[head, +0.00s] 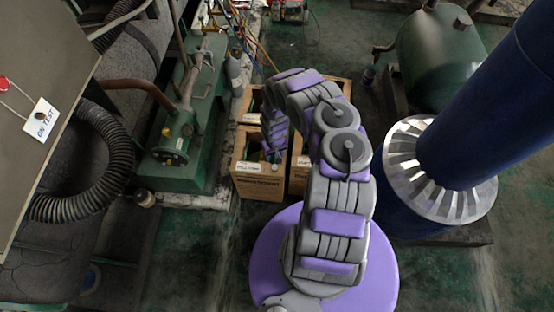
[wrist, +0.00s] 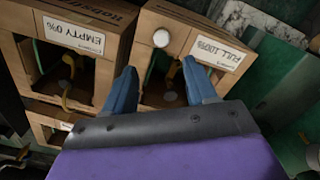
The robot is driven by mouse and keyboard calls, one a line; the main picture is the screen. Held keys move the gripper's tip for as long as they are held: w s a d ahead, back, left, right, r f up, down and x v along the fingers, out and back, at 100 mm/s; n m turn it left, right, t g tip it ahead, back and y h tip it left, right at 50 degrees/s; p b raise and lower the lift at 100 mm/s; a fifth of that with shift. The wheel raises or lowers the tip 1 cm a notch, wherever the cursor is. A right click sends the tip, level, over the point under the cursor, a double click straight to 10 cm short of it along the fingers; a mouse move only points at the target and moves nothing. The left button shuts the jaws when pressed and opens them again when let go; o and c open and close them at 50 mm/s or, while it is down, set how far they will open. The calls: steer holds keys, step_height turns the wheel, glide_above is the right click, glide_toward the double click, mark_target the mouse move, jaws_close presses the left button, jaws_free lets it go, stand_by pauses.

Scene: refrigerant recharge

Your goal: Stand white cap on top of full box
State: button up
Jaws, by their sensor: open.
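The white cap (wrist: 161,38) is a small round disc. In the wrist view it is at the front upper edge of the full box (wrist: 205,22), beside its "FULL 100%" label; whether it stands upright or lies flat is unclear. My gripper (wrist: 160,72) is open, with its two blue fingers apart in front of the full box's opening and nothing between them. The cap shows beyond the fingertips, apart from both. In the head view my gripper (head: 275,155) is over the cardboard boxes; the cap cannot be made out there.
The box labelled "EMPTY 0%" (wrist: 88,18) stands beside the full box, and another box (wrist: 48,128) is nearby. Yellow fittings show inside the boxes. In the head view, green machinery (head: 180,135) stands left of the boxes and a blue column (head: 490,110) right. Floor between is fairly clear.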

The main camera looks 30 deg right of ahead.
steer(key=d+r+g+h, duration=0.1)
steer(key=d+r, duration=0.3)
steer(key=r, duration=0.5)
steer(key=d+r+h, duration=0.1)
steer(key=d+r, duration=0.2)
steer(key=r, duration=0.6)
steer(key=s+a+r+m+h, duration=0.1)
steer(key=s+r, duration=0.1)
steer(key=r, duration=0.8)
steer(key=s+a+r, duration=0.2)
steer(key=s+r, duration=0.1)
steer(key=r, duration=0.6)
steer(key=s+a+r+y, duration=0.1)
steer(key=s+a+r, duration=0.35)
steer(key=r, duration=0.25)
steer(key=s+a+r, duration=0.4)
steer(key=s+r, duration=0.2)
steer(key=r, duration=0.1)
steer(key=s+a+r+n+y, duration=0.1)
steer(key=s+a+r, duration=0.1)
steer(key=s+a, duration=0.3)
steer(key=s+a+r+n+y, duration=0.1)
steer(key=s+a+r, duration=0.2)
steer(key=s, duration=0.8)
steer(key=shift+s+a+r+g, duration=0.15)
steer(key=shift+s+a+g, duration=0.25)
steer(key=shift+a, duration=0.6)
